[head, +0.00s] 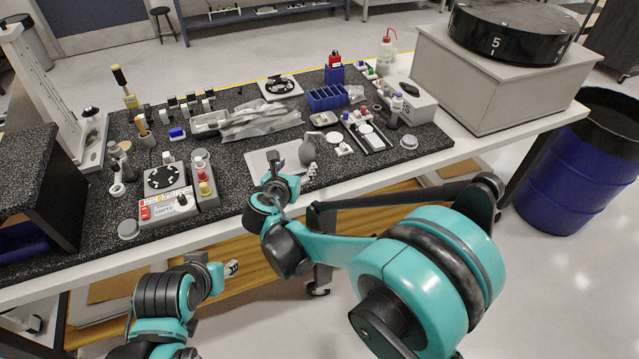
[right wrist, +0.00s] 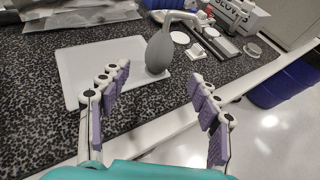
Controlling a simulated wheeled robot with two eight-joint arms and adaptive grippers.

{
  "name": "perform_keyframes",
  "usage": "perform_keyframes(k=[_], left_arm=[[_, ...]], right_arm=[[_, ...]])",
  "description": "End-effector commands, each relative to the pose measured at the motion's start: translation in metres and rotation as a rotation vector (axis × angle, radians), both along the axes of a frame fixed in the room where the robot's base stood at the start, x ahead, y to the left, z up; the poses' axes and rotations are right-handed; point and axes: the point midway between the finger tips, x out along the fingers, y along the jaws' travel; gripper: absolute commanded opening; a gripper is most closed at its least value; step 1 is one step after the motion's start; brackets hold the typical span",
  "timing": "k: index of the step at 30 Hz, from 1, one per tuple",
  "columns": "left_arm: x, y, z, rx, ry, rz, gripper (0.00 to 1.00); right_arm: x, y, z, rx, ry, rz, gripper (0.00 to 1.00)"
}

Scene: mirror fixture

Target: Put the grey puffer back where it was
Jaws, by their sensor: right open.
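The grey puffer (head: 307,152) stands upright, bulb down and nozzle up, at the right part of a pale flat tray or mat (head: 262,163). In the right wrist view the puffer (right wrist: 159,52) is beyond my fingers, near the right edge of the pale mat (right wrist: 75,75). My right gripper (head: 291,170) is open and empty, at the bench's front edge. In the right wrist view its purple-padded fingers (right wrist: 158,82) are spread wide, with the puffer ahead between them and not touched. My left gripper (head: 231,268) is low in front of the bench; its fingers are too small to read.
A white round piece on a small stand (head: 338,141) and a black-and-white tray (head: 370,137) stand right of the puffer. A blue bin (head: 327,97) and clear bags (head: 260,121) lie behind. A control box (head: 168,205) stands left. The speckled mat before the puffer is clear.

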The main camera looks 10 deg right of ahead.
Motion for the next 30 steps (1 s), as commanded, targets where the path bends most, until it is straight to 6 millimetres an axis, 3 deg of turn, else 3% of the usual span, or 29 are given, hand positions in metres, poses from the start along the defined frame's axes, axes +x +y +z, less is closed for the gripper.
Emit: perform_keyframes(k=[5,8,10,15,19,24,30], left_arm=[[0.0,0.0,0.0,0.0,0.0,0.0,0.4],[0.0,0.0,0.0,0.0,0.0,0.0,0.4],[0.0,0.0,0.0,0.0,0.0,0.0,0.4],[0.0,0.0,0.0,0.0,0.0,0.0,0.4],[0.0,0.0,0.0,0.0,0.0,0.0,0.4],[0.0,0.0,0.0,0.0,0.0,0.0,0.4],[0.0,0.0,0.0,0.0,0.0,0.0,0.4]], right_arm=[[-0.003,-0.008,0.002,0.044,0.0,-0.025,0.63],[-0.015,-0.035,0.008,0.206,0.002,-0.114,0.63],[-0.031,-0.064,0.013,0.399,-0.002,-0.228,0.63],[-0.098,-0.133,0.017,0.996,-0.05,-0.628,0.63],[-0.158,-0.167,0.013,1.441,-0.125,-0.978,0.63],[-0.226,-0.183,0.0,1.931,-0.249,-1.422,0.63],[-0.265,-0.181,-0.011,2.241,-0.35,-1.744,0.63]])
